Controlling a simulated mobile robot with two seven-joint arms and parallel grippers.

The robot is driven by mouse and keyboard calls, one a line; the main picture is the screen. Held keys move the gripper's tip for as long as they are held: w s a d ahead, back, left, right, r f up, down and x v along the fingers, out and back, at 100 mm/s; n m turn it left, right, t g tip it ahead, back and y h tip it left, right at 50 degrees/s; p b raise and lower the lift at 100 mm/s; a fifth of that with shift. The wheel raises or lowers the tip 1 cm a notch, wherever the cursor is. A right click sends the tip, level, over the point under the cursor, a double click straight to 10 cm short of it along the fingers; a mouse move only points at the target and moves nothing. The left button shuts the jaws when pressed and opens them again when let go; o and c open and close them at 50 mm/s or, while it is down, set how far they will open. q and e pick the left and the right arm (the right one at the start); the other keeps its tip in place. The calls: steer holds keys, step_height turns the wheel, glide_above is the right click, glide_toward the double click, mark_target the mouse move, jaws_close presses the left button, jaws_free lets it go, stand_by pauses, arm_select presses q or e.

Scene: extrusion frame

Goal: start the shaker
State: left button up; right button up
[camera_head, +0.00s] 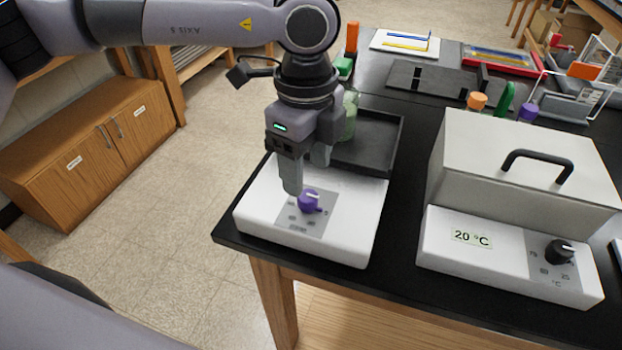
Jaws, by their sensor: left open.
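The shaker (345,235) is a white box at the front left corner of the black table. A dark tray (375,140) forms its top at the back, with a greenish bottle (350,115) partly hidden behind my gripper. A purple knob (309,201) with a white pointer line sits on the grey panel on the shaker's front. My left gripper (306,180) points down just above and behind the knob, open, with nothing seen between its fingers. I cannot tell whether a finger touches the knob. My right gripper is not in view.
A white box with a lidded top, black handle (538,163), black dial (559,251) and "20 °C" display (471,238) stands to the right. Racks and coloured items, including a red tray (500,60), fill the back. A wooden cabinet (90,145) stands at the left.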

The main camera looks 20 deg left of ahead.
mark_target(307, 194)
arm_select(q)
steer(key=shift+s+f+p, duration=0.1)
steer(key=shift+f+p, duration=0.25)
steer(key=shift+f, duration=2.4)
steer(key=c, duration=1.1)
